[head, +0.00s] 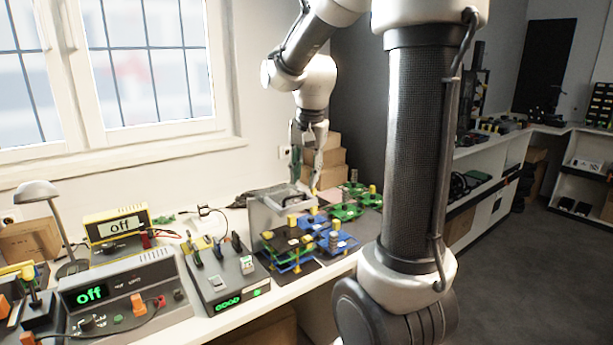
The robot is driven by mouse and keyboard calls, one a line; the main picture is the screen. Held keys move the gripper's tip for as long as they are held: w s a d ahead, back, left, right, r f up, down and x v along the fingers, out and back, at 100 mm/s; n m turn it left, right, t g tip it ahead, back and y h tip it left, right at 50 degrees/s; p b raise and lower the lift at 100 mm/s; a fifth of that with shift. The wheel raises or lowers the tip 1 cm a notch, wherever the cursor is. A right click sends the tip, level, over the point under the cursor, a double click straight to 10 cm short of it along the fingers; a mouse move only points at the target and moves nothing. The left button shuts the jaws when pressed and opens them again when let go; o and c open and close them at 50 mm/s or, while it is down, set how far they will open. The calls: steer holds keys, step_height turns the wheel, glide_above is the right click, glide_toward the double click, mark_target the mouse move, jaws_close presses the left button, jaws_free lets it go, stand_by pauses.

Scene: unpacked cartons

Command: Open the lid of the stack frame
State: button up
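A stack frame with blue, black and yellow parts (288,262) stands near the front edge of the bench, in the middle of the head view. A grey, partly see-through panel or box (265,216) rises upright behind it. I cannot tell whether this is its lid. My gripper (305,181) points down just above and behind the stack frame, near the top right corner of the grey panel. Its fingers are apart with a gap between them, and I see nothing held. Whether a fingertip touches the panel cannot be told.
Green boards with yellow posts (346,210) lie to the right of the stack frame. A grey test box (225,275) and a meter reading "off" (125,297) stand to the left. Brown cartons (328,162) are stacked behind.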

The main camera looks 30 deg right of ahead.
steer(key=shift+s+f+n, duration=0.15)
steer(key=shift+s+n, duration=0.2)
steer(key=shift+n, duration=0.15)
